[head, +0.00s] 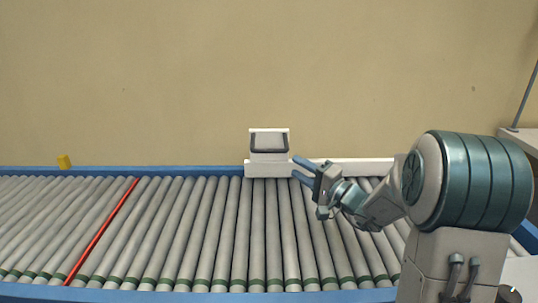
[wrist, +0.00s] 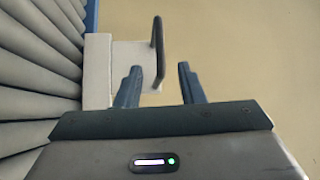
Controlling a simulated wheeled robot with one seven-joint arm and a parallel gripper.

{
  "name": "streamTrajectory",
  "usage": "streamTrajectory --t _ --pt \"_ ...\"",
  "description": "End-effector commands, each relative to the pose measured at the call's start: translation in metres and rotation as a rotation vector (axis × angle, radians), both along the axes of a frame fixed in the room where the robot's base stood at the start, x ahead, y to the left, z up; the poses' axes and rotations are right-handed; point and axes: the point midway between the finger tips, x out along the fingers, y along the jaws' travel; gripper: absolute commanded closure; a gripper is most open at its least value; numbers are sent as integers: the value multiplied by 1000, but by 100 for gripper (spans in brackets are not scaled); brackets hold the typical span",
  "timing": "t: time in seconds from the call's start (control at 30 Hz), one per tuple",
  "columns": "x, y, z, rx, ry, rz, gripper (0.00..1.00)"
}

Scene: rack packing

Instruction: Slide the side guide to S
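The side guide (head: 268,168) is a white block and rail at the conveyor's far edge, with a dark handle (head: 269,150) on its raised part. In the wrist view the white guide (wrist: 98,68) lies left of the fingers, and the dark handle bar (wrist: 157,48) stands ahead, in line with the gap between them. My gripper (head: 303,170) is open and empty, just right of the handle in the head view. In the wrist view its two blue fingers (wrist: 160,84) are apart and short of the handle. No S mark is legible.
The roller conveyor (head: 215,230) runs across the view, with blue side rails (head: 190,170). The rollers are clear of loose items. A beige wall stands behind.

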Motion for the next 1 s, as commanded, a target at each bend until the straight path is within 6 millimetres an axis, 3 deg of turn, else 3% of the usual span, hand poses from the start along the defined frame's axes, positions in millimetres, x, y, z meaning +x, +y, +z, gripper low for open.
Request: streamTrajectory --t 0.3,0.5,0.97,1.0 --pt "47 51 8 0 1 5 65" --pt "69 72 12 0 2 4 65" --pt "79 82 14 0 4 2 65" --pt "79 82 14 0 4 2 70"
